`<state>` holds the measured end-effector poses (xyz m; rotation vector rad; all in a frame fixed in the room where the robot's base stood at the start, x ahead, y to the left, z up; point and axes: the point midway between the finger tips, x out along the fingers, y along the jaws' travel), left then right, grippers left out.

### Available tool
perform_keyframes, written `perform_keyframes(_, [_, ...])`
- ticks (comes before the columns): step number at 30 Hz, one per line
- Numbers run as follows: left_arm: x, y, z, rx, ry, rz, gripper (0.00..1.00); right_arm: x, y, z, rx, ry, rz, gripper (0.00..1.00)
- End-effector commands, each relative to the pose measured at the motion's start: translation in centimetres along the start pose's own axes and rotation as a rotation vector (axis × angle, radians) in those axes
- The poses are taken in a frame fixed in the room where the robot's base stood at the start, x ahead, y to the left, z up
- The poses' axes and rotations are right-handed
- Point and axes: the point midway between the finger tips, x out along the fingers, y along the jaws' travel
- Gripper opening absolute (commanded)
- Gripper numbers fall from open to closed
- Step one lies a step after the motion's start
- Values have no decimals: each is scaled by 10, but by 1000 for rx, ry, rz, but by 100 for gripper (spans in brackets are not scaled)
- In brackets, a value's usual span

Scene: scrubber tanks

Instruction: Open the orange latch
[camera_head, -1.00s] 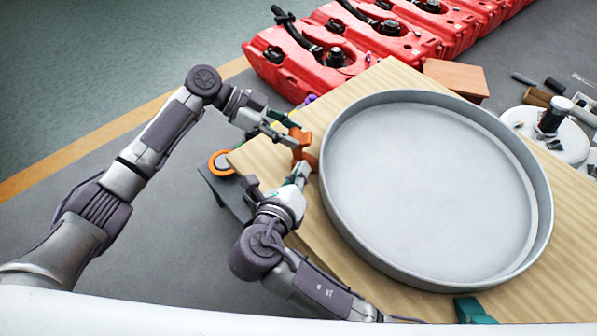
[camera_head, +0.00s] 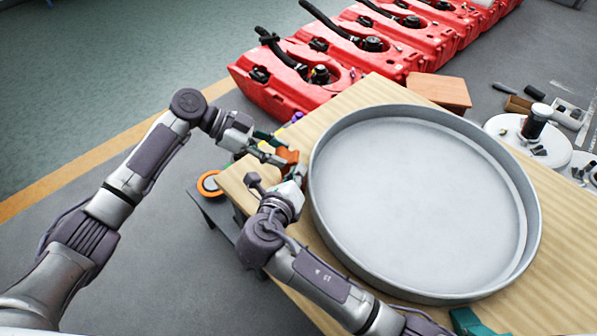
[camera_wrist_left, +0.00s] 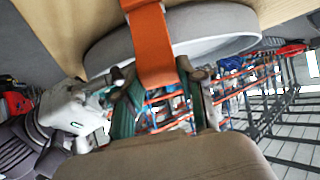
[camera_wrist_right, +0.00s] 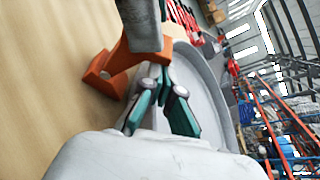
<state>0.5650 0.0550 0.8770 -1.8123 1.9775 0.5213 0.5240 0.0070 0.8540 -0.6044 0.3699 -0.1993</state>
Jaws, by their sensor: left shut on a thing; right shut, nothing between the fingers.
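The orange latch (camera_head: 288,155) is at the left end of the wooden board, beside the round grey tray (camera_head: 318,205). It is partly hidden by my grippers in the head view. My left gripper (camera_head: 277,152) is shut on the latch; in the left wrist view the latch (camera_wrist_left: 152,50) runs between its teal fingers (camera_wrist_left: 158,75). My right gripper (camera_head: 300,172) is shut and empty, close to the latch on its near side. In the right wrist view its fingertips (camera_wrist_right: 158,75) are beside the orange latch (camera_wrist_right: 122,68); whether they touch cannot be told.
The wooden board (camera_head: 240,180) has bare wood around the tray. A brown block (camera_head: 438,90) stands by its far edge. Red tanks (camera_head: 290,75) line the back. White discs with small parts (camera_head: 530,140) lie at right. An orange ring (camera_head: 209,184) is at the left below the board.

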Motion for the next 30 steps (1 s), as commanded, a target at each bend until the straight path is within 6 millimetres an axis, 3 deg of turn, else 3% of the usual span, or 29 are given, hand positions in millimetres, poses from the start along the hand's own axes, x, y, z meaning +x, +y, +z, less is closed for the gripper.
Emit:
perform_keyframes(1, [0,-1,-1,1,0,-4,0,-3,1,10,8,-24,8,0])
perform_keyframes(6, [0,-1,-2,2,0,-4,0,-5,1,14,11,-32,11,0])
perform_keyframes(7, [1,-1,-2,2,0,-4,44,-5,1,14,12,-33,11,0])
perform_keyframes(11, [1,-1,-1,2,0,-3,65,-4,1,13,11,-30,10,0])
perform_keyframes(23, [-6,0,-1,1,-1,-1,65,-3,1,9,7,-21,7,0])
perform_keyframes(30, [-51,-1,0,0,-2,-5,65,-3,1,8,6,-20,7,0])
